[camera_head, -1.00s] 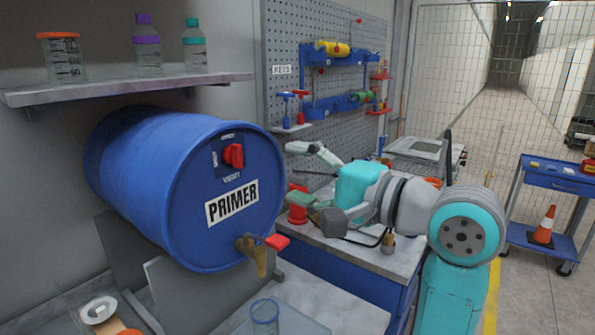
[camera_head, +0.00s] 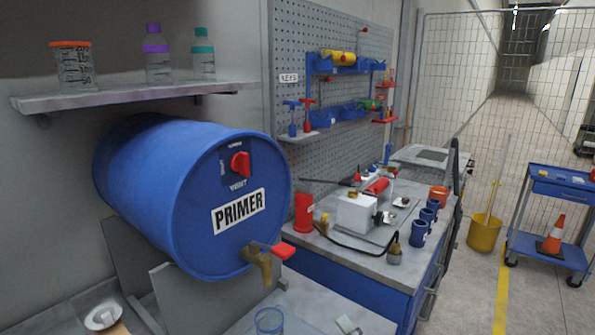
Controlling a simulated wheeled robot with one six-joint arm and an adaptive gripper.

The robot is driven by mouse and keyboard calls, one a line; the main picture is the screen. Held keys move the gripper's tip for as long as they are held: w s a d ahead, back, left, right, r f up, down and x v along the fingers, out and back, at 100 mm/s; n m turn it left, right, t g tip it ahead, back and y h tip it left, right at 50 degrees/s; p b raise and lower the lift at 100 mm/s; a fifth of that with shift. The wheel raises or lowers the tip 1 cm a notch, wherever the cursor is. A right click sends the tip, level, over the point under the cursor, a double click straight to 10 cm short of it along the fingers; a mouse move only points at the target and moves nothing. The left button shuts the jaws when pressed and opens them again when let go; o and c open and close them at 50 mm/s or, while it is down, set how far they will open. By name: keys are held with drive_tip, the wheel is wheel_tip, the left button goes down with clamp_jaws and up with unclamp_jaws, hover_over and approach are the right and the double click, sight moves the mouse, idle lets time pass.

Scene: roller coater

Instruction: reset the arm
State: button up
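My arm and my gripper are out of view in the head camera now. The blue primer drum (camera_head: 160,190) lies on its side at the left, with a red vent knob (camera_head: 240,164) on its end face. A brass tap with a red handle (camera_head: 283,250) sticks out low on the drum. A clear cup (camera_head: 269,321) stands below the tap, cut off by the bottom edge.
The workbench (camera_head: 340,262) behind holds a white box (camera_head: 356,211), a red cylinder (camera_head: 304,213) and several dark blue cups (camera_head: 419,232). A shelf (camera_head: 130,98) with containers hangs above the drum. A yellow bucket (camera_head: 484,233) and a blue cart (camera_head: 556,188) stand right.

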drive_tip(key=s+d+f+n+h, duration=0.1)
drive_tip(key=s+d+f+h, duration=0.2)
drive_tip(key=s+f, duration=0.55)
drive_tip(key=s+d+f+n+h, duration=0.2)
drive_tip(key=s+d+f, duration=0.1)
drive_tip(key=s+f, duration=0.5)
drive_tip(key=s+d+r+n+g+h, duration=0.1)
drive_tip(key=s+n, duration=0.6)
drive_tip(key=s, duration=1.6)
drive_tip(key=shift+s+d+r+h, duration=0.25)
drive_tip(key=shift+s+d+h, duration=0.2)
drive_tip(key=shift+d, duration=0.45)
